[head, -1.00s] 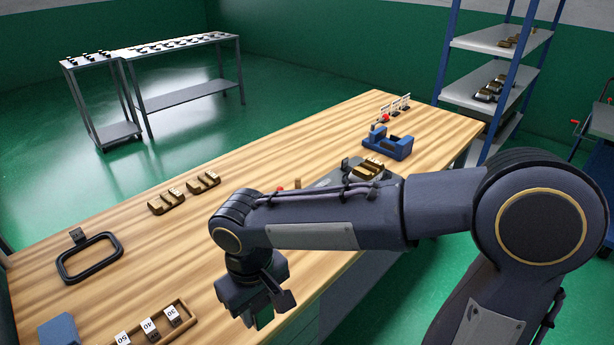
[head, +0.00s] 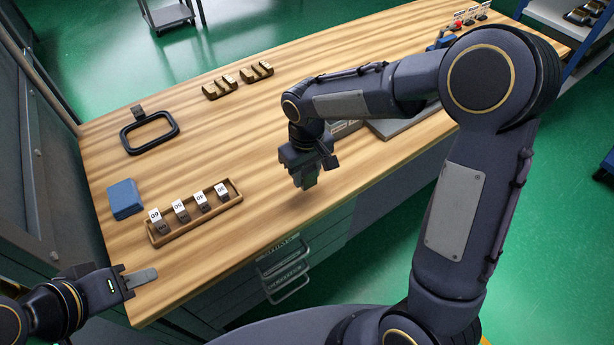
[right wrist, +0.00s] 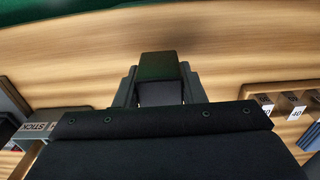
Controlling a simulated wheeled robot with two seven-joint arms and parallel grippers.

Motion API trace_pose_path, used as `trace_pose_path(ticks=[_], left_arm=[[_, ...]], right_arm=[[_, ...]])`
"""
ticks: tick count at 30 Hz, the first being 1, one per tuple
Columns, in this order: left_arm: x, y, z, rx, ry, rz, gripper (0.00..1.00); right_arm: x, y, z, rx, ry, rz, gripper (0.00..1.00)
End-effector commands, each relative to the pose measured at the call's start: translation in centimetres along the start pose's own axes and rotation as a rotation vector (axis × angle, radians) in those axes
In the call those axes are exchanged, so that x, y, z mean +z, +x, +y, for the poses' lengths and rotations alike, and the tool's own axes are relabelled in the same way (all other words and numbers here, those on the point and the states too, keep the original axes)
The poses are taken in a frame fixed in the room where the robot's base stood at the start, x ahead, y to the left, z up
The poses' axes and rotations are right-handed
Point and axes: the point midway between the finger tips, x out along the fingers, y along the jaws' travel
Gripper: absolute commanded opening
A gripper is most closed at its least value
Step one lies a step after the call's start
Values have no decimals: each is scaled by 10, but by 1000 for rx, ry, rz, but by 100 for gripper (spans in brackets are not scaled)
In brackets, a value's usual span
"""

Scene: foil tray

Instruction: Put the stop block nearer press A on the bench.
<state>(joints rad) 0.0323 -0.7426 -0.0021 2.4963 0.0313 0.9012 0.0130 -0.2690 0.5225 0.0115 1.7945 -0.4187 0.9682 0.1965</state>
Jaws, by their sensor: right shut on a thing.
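My right gripper (head: 307,180) is over the bench (head: 215,130), close to its front edge. It is shut on a dark, greenish block (right wrist: 158,68), which shows between its fingers in the right wrist view. The block's underside and any gap to the bench top are hard to judge. My left gripper (head: 138,279) is at the lower left, near the front left corner of the bench; a grey plate-like finger shows, but its opening is unclear. I cannot make out a label for press A.
A wooden tray (head: 157,240) holds several numbered blocks. A blue block (head: 124,198) and a black frame (head: 126,139) are at the left. Two small wooden racks (head: 220,90) stand behind. A grey plate (head: 412,122) lies right of the gripper. Bare wood lies between tray and racks.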

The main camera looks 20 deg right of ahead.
Motion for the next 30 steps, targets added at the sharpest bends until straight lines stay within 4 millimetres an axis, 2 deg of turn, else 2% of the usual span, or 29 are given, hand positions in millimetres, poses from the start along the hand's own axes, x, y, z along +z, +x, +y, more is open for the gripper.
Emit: trace_pose_path(ticks=[5, 14, 27, 28, 30], left_arm=[[-1, -2, 1, 0, 0, 0, 36], [-2, -3, 2, 0, 0, 0, 36], [0, 1, 0, 0, 0, 0, 36], [0, 0, 0, 0, 0, 0, 36], [0, -1, 0, 0, 0, 0, 36]], right_arm=[[-7, 8, 5, 0, 0, 1, 0], [-11, 43, 8, 0, -1, 1, 0], [-11, 50, 8, 0, -1, 4, 0], [-10, 49, 8, 0, -1, 1, 40], [-10, 49, 8, 0, -1, 1, 49]])
